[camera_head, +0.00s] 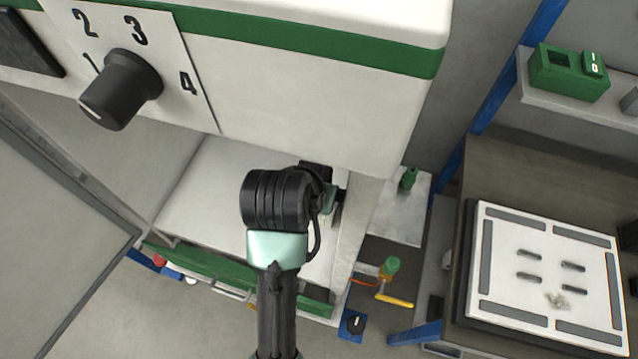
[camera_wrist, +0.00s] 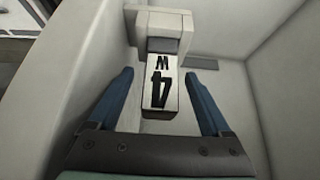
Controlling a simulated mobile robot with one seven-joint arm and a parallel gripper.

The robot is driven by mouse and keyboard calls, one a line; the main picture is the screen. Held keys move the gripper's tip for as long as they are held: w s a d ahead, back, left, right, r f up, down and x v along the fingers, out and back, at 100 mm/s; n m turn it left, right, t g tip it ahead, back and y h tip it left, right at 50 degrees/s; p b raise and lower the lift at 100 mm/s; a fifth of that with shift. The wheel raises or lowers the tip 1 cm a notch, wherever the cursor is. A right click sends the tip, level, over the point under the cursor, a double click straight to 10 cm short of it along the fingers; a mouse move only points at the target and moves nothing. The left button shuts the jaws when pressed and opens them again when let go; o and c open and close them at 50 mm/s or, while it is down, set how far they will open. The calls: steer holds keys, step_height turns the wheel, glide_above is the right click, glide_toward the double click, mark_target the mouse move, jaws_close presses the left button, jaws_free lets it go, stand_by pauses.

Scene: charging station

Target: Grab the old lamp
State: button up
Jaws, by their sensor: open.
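In the wrist view, a white rectangular block with black characters (camera_wrist: 160,88), likely the old lamp, sits in a pale holder (camera_wrist: 166,24) inside a light-walled recess. My gripper (camera_wrist: 158,74) is open, with one blue finger on each side of the block. Gaps show between the block and both fingers, so it is not gripped. In the head view my arm reaches in under the white cabinet with the green stripe (camera_head: 310,92). There my wrist hides most of the gripper, and I cannot make out the lamp.
A black dial (camera_head: 120,90) marked with numbers is on the cabinet front. An open door panel (camera_head: 55,240) stands at left. A shelf with a green switch box (camera_head: 568,72) and a white slotted plate (camera_head: 545,275) are at right. Recess walls stand close around the gripper.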

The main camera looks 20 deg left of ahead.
steer(key=shift+x, duration=1)
jaws_close()
